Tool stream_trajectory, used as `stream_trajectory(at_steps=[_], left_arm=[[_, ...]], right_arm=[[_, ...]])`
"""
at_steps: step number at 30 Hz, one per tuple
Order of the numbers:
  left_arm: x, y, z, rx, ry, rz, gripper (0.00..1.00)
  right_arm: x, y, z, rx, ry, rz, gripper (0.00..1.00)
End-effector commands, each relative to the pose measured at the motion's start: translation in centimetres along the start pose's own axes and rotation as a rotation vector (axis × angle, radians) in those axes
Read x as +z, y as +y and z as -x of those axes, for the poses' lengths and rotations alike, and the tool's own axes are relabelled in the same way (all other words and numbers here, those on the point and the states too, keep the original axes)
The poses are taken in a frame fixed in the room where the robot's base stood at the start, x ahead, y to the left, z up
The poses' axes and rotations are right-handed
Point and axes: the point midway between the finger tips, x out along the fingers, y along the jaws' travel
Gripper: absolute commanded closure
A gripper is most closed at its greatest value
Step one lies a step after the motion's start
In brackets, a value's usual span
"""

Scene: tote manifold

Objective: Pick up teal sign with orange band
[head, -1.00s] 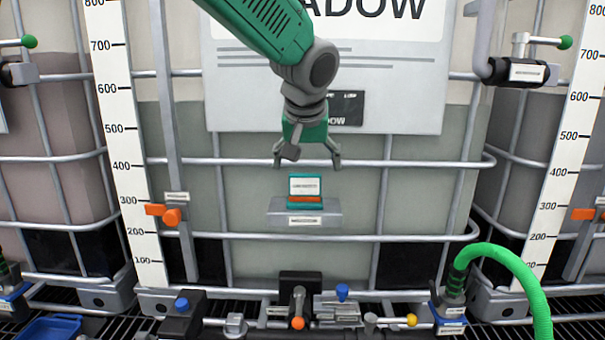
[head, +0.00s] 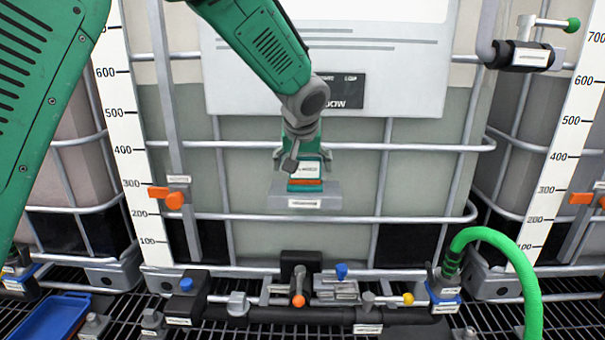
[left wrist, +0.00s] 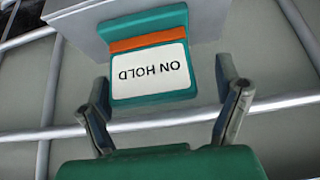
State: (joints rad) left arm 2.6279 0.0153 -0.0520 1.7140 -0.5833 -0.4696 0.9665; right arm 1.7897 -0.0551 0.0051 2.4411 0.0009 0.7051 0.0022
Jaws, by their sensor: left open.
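The teal sign with the orange band (head: 305,178) stands on a small grey shelf (head: 304,201) in front of the large tank. In the left wrist view the sign (left wrist: 150,55) appears upside down, with a white label reading "ON HOLD". My left gripper (head: 304,168) is open, with its fingers at either side of the sign's upper part. In the left wrist view the left gripper's fingers (left wrist: 165,105) flank the sign's near end, with a gap visible on each side. My right gripper is in neither view.
The tank's metal cage bars (head: 400,218) run behind the shelf. Below are a black pipe (head: 330,315) with valves, a manifold and an orange-tipped handle (head: 298,300). A green hose (head: 520,270) curves at right. A blue tray (head: 50,316) lies at lower left.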

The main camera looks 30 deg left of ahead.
Motion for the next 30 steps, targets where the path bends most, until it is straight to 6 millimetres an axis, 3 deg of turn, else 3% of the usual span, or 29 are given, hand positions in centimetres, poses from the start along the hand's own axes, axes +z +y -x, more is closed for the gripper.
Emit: stream_trajectory(at_steps=[4, 11, 13, 16, 30], left_arm=[[-0.1, 0.1, -1.4, 0.000, 0.001, -0.001, 0.16], [-0.1, -0.2, -1.6, 0.003, 0.002, 0.001, 0.16], [-0.1, -0.3, -1.7, 0.003, 0.001, 0.002, 0.33], [-0.1, -0.3, -1.8, 0.004, 0.000, 0.002, 0.68], [-0.2, -0.2, -1.6, 0.001, -0.004, 0.000, 0.70]], right_arm=[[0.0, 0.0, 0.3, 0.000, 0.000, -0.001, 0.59], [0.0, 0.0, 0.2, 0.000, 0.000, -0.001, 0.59], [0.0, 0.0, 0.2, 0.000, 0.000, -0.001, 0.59], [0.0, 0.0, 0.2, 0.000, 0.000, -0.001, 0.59], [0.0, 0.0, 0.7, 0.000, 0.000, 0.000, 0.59]])
